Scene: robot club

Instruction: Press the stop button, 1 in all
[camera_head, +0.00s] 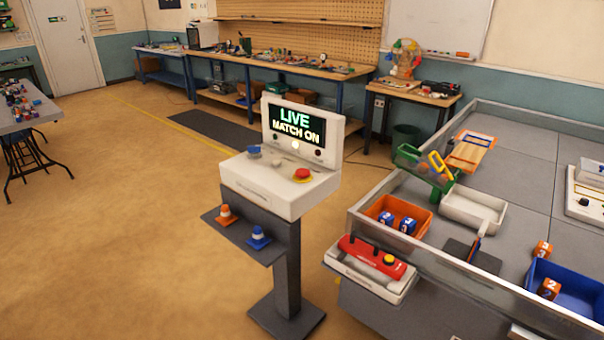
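A white control console (278,192) stands on a grey pedestal in the middle of the view. Its screen (297,124) reads "LIVE MATCH ON". Neither of my grippers shows in this view.
A grey shelf (236,236) on the pedestal holds an orange cone (226,215) and a blue cone (258,237). A walled field table (520,150) with bins and cubes stands close at right. A red device (371,257) sits on its outer tray.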

